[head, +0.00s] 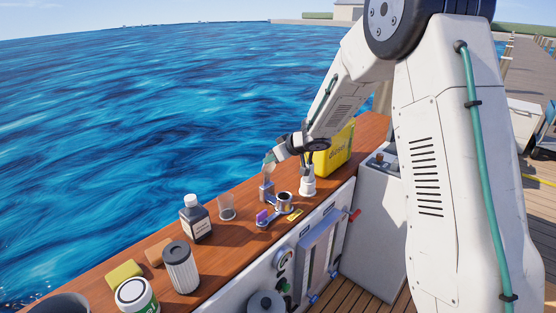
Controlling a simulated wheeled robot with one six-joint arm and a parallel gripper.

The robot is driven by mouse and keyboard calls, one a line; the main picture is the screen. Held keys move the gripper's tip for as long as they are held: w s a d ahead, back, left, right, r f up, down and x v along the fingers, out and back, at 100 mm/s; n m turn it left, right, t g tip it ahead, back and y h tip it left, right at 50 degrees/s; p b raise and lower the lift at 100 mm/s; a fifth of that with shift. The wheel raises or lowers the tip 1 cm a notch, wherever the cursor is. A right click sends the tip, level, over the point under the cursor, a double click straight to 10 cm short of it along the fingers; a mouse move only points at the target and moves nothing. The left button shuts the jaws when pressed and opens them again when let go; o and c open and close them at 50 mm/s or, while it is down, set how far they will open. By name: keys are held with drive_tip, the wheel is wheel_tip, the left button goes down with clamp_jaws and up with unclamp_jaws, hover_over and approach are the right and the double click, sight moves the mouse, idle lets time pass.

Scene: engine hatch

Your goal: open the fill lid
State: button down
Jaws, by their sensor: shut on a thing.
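The fill fitting (284,201) is a round metal neck with a dark inside, set near the front edge of the wooden counter. The fill lid (263,217), a small piece with a purple part, lies just left of and in front of the neck. My gripper (266,197) comes down from the wrist over this spot, small in the view, with its jaws shut at the purple-marked lid. The exact contact is too small to see clearly.
A clear cup (227,207) and a dark bottle (195,219) stand to the left. A white-based object (307,186) and a yellow can (335,152) stand close to the right, beneath my arm. A panel with a red handle (355,215) is below the counter.

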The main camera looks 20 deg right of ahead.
drive_tip(key=shift+w+a+r, duration=0.3)
drive_tip(key=shift+w+a, duration=0.05)
drive_tip(key=shift+w, duration=0.05)
drive_tip(key=c, duration=1.2)
unclamp_jaws()
drive_tip(key=shift+a, duration=0.1)
drive_tip(key=shift+o, duration=1.4)
drive_tip(key=shift+w+a+f, duration=0.2)
drive_tip(key=shift+w+a, duration=0.05)
drive_tip(key=shift+a, duration=0.05)
drive_tip(key=v, duration=0.8)
drive_tip(key=shift+d, duration=0.3)
